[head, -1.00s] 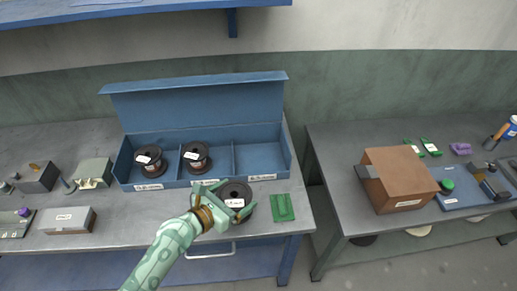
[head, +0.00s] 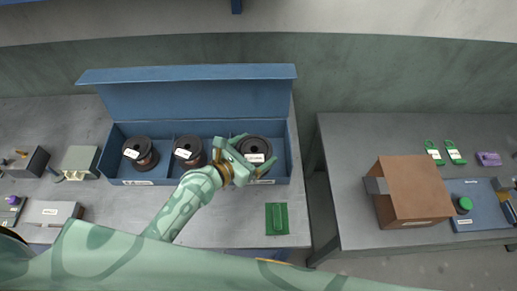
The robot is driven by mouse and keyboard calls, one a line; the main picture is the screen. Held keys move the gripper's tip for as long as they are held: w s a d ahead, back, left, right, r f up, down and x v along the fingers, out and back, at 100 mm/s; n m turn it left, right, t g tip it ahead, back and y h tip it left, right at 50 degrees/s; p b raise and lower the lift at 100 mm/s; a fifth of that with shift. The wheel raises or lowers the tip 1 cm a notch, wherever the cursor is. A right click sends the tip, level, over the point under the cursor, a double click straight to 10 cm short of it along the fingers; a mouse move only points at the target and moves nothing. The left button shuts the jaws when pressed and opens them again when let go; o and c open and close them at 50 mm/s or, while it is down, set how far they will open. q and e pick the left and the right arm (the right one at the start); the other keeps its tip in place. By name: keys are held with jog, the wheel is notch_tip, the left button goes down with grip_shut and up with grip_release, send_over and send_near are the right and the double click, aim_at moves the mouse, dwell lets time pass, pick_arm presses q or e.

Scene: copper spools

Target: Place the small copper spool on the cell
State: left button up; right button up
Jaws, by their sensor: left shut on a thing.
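A dark spool with a white label (head: 255,146) is held by my left gripper (head: 254,153), whose green fingers are shut on its sides. The spool is over or in the right-hand cell of the open blue box (head: 108,166); I cannot tell whether it touches the floor of the cell. Two other dark spools with copper-brown windings stand in the box, one in the left cell (head: 140,150) and one in the middle cell (head: 188,150). The size labels are too small to read. My right gripper is not in view.
A green pad (head: 277,218) lies on the bench in front of the box. Small devices and a grey box (head: 52,213) are at the left. A brown box (head: 408,192) and a blue tray (head: 468,198) stand on the right-hand table, across a gap.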

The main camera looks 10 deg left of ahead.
pick_arm(q)
jog(key=w, duration=0.1)
jog(key=w+f, duration=0.1)
jog(key=w+b, duration=0.1)
jog(key=shift+w+a+f, duration=0.1)
jog(key=shift+w+f, duration=0.05)
jog(key=shift+f, duration=0.25)
jog(key=w+f+b, duration=0.1)
jog(key=f+b, duration=0.1)
jog(key=f, duration=0.1)
jog(key=w+f+b, duration=0.2)
jog(key=f+b, duration=0.1)
jog(key=w+f+b, duration=0.2)
jog(key=f, duration=0.1)
jog(key=shift+b, duration=0.35)
jog(key=shift+r, duration=0.2)
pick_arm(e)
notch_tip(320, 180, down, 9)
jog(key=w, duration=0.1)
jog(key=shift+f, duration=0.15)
pick_arm(q)
jog(key=shift+f, duration=0.1)
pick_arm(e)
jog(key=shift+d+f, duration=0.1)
pick_arm(q)
jog(key=o, duration=1.2)
jog(key=shift+f, duration=0.15)
jog(key=shift+o, duration=0.2)
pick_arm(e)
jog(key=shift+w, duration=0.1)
